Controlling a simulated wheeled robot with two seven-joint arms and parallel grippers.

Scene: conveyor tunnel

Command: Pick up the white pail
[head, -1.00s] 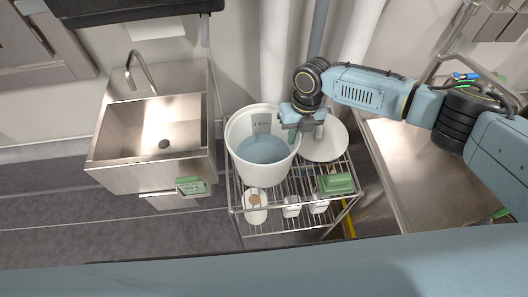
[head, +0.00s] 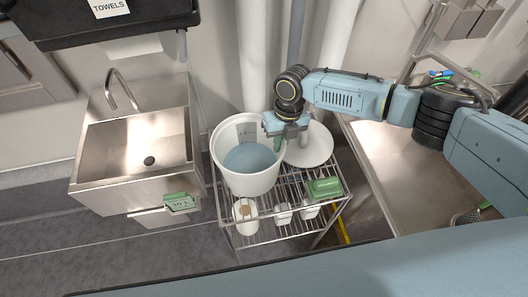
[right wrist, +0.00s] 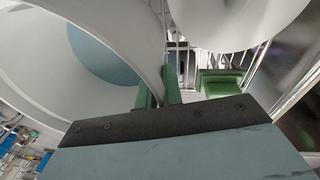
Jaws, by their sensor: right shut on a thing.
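The white pail (head: 247,179) is upright at the left end of the wire rack (head: 281,236), with a blue-grey round area inside it. I cannot tell whether its base touches the shelf. My right gripper (head: 279,141) reaches down at the pail's right rim and is shut on it. In the right wrist view, the pail (right wrist: 40,82) fills the upper left, and its wall runs down to the green fingers (right wrist: 160,98). My left gripper is not in view.
A white round lid-like disc (head: 311,147) sits right of the pail, close to my gripper. A green box (head: 324,187) and white containers (head: 246,216) are on the rack. A steel sink (head: 135,145) stands left, a steel counter (head: 400,170) right. Pipes rise behind the rack.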

